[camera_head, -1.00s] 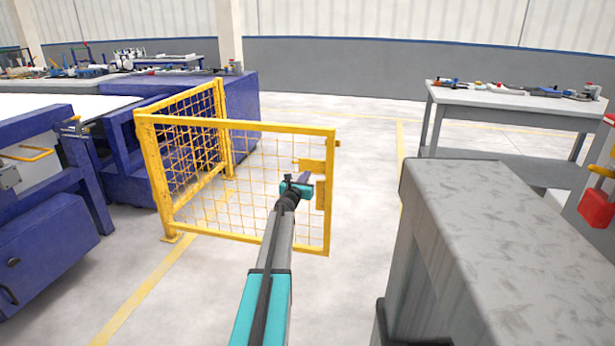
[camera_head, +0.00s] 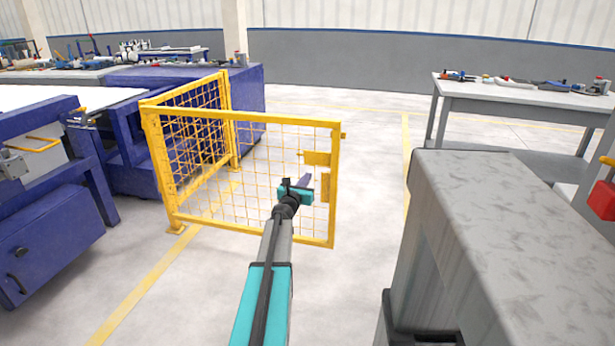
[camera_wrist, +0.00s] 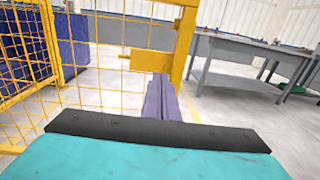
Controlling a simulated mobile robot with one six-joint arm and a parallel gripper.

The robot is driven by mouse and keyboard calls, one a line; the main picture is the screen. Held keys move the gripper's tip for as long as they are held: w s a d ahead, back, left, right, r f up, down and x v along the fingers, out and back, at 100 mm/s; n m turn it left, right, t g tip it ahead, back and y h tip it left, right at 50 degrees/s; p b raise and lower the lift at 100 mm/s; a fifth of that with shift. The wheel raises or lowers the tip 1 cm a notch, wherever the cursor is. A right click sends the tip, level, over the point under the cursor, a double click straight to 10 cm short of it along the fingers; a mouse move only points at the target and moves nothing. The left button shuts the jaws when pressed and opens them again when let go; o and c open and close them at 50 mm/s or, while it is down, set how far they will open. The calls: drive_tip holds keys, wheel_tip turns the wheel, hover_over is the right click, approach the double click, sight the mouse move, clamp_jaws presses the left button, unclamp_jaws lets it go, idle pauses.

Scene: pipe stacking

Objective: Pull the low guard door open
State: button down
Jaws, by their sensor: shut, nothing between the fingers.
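The low guard door (camera_head: 235,117) is a yellow frame with wire mesh, meeting a yellow post (camera_head: 160,175) at its left. It stands at an angle to the mesh side panel (camera_head: 195,130). Two yellow plates, an upper one (camera_head: 318,158) and a lower one (camera_head: 325,187), sit near its right edge. My gripper (camera_head: 305,181) is shut and empty, its purple fingers just left of the lower plate in the head view. In the wrist view the fingers (camera_wrist: 160,92) point toward the door's right upright (camera_wrist: 184,40), below a yellow plate (camera_wrist: 146,60). I cannot tell whether they touch.
A grey block-like cabinet (camera_head: 500,210) stands close on the right. A grey table (camera_head: 520,95) with tools is behind it. Blue machines (camera_head: 50,240) fill the left. The floor between door and cabinet is clear.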

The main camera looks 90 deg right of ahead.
drive_tip(key=shift+v, duration=1.75)
